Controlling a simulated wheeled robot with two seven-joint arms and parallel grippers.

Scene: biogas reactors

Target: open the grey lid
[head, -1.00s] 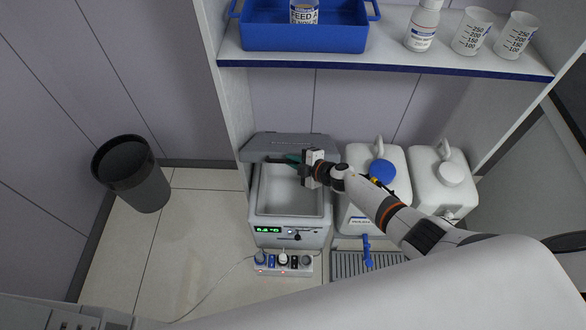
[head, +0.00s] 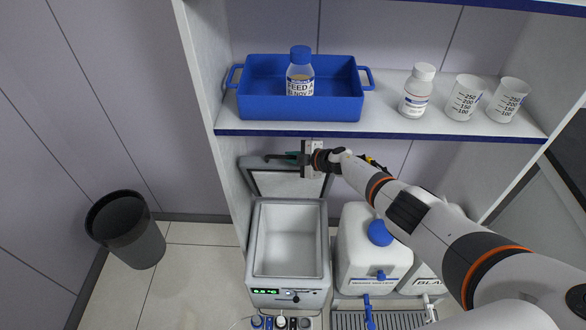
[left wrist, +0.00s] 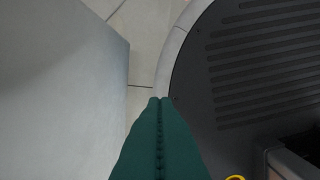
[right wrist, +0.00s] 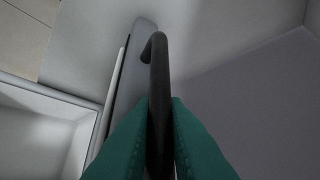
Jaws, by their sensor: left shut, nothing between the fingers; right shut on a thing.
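The grey lid (head: 288,184) stands raised, close to upright, at the back of the white bath box (head: 251,245). The box's inside is open to view and looks empty. My right gripper (head: 289,158) is at the lid's top edge, just under the shelf. In the right wrist view its green fingers are shut on the lid's dark handle bar (right wrist: 158,75), and the lid (right wrist: 127,85) shows edge-on beside it. My left gripper (left wrist: 159,100) shows only in the left wrist view, shut and empty, over the floor.
The shelf's blue front edge (head: 380,133) runs just above my right gripper. On it stand a blue tray (head: 300,105), a white bottle (head: 416,92) and two beakers. A white canister (head: 365,255) stands right of the box. A black bin (head: 125,230) is at left.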

